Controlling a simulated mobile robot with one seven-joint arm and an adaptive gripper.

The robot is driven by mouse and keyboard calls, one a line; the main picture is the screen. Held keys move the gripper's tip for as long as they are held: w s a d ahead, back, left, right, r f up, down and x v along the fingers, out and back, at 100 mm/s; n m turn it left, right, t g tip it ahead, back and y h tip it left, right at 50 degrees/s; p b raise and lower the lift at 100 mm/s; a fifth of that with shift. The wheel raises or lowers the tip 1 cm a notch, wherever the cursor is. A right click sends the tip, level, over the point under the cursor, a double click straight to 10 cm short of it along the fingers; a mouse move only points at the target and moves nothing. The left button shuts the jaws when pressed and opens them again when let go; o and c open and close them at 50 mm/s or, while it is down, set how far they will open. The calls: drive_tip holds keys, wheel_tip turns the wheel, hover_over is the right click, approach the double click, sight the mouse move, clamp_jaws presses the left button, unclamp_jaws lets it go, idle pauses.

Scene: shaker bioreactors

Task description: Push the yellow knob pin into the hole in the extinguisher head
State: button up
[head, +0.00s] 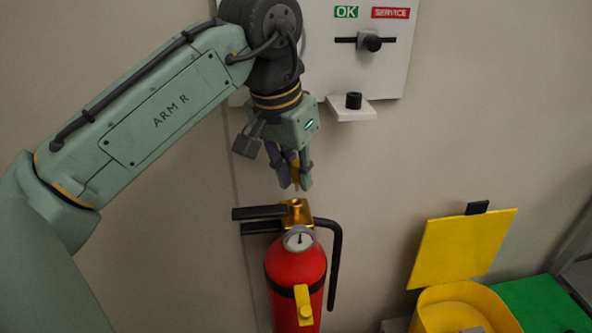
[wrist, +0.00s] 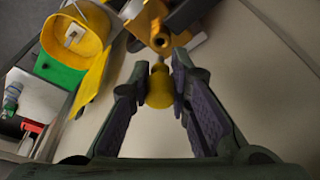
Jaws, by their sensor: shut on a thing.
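The red fire extinguisher (head: 296,275) stands upright against the wall in the head view. Its brass head (head: 297,212) has a hole facing up and shows beyond the fingertips in the wrist view (wrist: 158,38). My gripper (head: 294,184) is just above the head, pointing down, its fingers shut on the yellow knob pin (head: 296,168). In the wrist view the pin's round knob (wrist: 160,90) sits between the two fingertips (wrist: 161,78). The pin points toward the hole. A small gap shows between pin and head in the head view; its exact alignment is hard to tell.
Black levers (head: 258,213) stick out left of the head and a black hose (head: 336,262) hangs at right. A white wall panel (head: 425,45) with a small shelf (head: 352,113) is above right. A yellow bin (head: 462,298) with a raised lid stands at lower right.

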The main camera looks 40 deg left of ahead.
sight(294, 212)
drive_tip(key=shift+f+b, duration=0.6)
drive_tip(key=shift+f, duration=0.35)
drive_tip(key=shift+r+p, duration=0.3)
drive_tip(key=shift+s+p, duration=0.15)
drive_tip(key=shift+p, duration=0.45)
drive_tip(key=shift+f+b, duration=0.35)
drive_tip(key=shift+f, duration=1)
idle(1.6)
drive_tip(key=o, duration=0.9)
